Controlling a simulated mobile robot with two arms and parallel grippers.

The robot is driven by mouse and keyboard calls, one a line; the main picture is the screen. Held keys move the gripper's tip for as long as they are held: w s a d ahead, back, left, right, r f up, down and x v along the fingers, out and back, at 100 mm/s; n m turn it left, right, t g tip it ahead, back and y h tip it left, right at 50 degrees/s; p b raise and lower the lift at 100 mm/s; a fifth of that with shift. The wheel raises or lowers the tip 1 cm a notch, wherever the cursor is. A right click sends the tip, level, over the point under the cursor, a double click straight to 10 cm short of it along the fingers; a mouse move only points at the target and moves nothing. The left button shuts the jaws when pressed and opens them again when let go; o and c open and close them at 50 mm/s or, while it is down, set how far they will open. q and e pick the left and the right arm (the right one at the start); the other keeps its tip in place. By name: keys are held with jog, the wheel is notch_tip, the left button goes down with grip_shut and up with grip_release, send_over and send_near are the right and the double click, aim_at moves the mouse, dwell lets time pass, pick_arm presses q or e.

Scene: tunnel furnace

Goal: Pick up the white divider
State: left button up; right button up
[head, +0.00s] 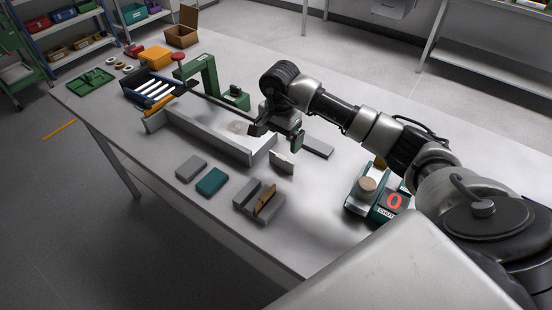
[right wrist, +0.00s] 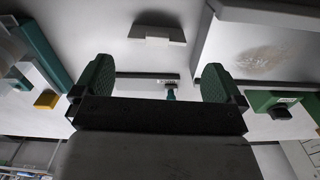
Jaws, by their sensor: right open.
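The white divider (head: 281,162) is a small pale plate standing on the table just in front of the near end of a long grey channel (head: 210,132). In the right wrist view the divider (right wrist: 157,34) is at the top, beyond the fingertips, with a notch in its edge. My right gripper (head: 277,137) is above the table, behind and slightly above the divider in the head view. Its green-padded fingers are open, also in the right wrist view (right wrist: 156,82), with nothing gripped between them. My left gripper is out of view.
A grey slotted block (head: 248,200) holds a brown piece in front. Grey (head: 191,167) and teal (head: 211,181) blocks lie left. A green frame (head: 207,72) stands behind.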

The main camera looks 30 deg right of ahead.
aim_at(282, 157)
notch_tip(282, 157, down, 4)
jog(key=shift+r+p, duration=0.2)
jog(key=shift+p, duration=0.1)
jog(key=shift+s+d+f+p, duration=0.1)
jog(key=shift+f+p, duration=0.3)
jog(key=shift+f, duration=0.2)
jog(key=f, duration=0.1)
jog(key=f+p, duration=0.1)
jog(key=f, duration=0.1)
jog(key=shift+d+f, duration=0.2)
jog(key=shift+f, duration=0.45)
jog(key=shift+c, duration=0.3)
jog(key=c, duration=0.5)
jog(key=shift+r, duration=0.1)
